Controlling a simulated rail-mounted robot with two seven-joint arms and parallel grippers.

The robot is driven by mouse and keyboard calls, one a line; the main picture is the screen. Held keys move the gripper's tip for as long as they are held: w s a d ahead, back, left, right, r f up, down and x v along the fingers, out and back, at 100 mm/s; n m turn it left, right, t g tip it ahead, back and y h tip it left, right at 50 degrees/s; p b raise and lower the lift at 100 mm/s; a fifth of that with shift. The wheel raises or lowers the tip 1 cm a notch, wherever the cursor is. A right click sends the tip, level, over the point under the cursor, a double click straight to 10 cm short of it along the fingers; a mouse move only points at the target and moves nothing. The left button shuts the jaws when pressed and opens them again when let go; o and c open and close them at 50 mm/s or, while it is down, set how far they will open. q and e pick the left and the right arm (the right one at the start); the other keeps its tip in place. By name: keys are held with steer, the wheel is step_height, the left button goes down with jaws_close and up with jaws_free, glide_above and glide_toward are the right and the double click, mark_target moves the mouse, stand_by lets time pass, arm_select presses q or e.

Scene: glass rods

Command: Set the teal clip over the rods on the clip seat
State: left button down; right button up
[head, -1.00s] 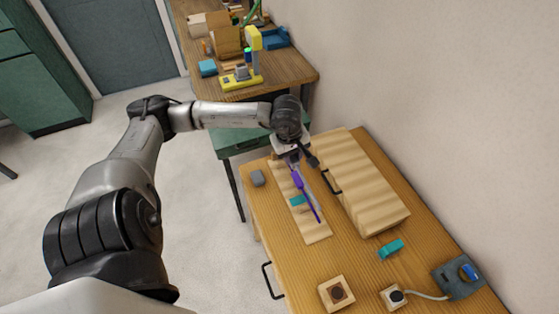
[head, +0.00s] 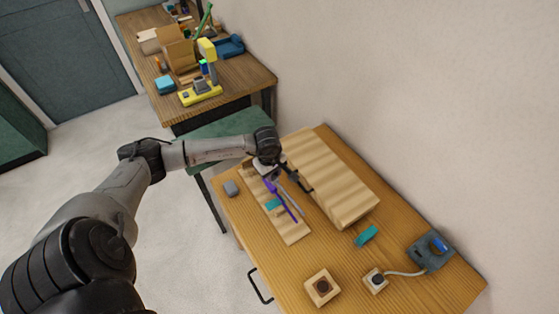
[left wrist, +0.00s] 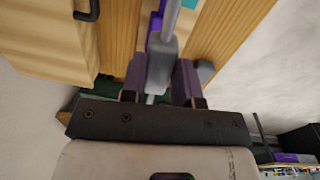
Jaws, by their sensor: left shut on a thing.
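The teal clip (head: 367,236) lies on the table right of the wooden board (head: 293,232), clear of my gripper. My left gripper (head: 271,178) is over the far end of the board. It is shut on the grey grip of a pale rod (left wrist: 161,62), which shows between the fingers in the left wrist view. A purple rod (head: 285,203) lies along the board beside the pale one; whether they touch is unclear. A second teal piece (head: 273,204) sits on the board by the purple rod; it may be the clip seat. My right gripper is not in view.
A ribbed wooden block with a dark handle (head: 335,182) stands close right of the board. A small grey block (head: 231,188) is left of it. A wooden socket block (head: 322,287) and a cabled grey-blue device (head: 431,252) are nearer.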

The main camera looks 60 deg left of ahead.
arm_select(q)
steer(key=shift+m+g, duration=0.3)
steer(key=shift+g, duration=0.1)
steer(key=shift+s+a+f+b, duration=0.4)
steer(key=shift+f+b, duration=0.3)
steer(key=shift+f, duration=0.75)
steer(key=shift+s+a+f+b, duration=0.35)
steer(key=shift+f+b, duration=0.35)
steer(key=shift+f, duration=0.7)
steer(key=shift+s+a+f+b, duration=0.4)
steer(key=shift+f+b, duration=0.3)
steer(key=shift+f, duration=0.75)
steer(key=shift+f+b, duration=0.35)
steer(key=shift+f, duration=0.1)
steer(key=shift+r, duration=0.7)
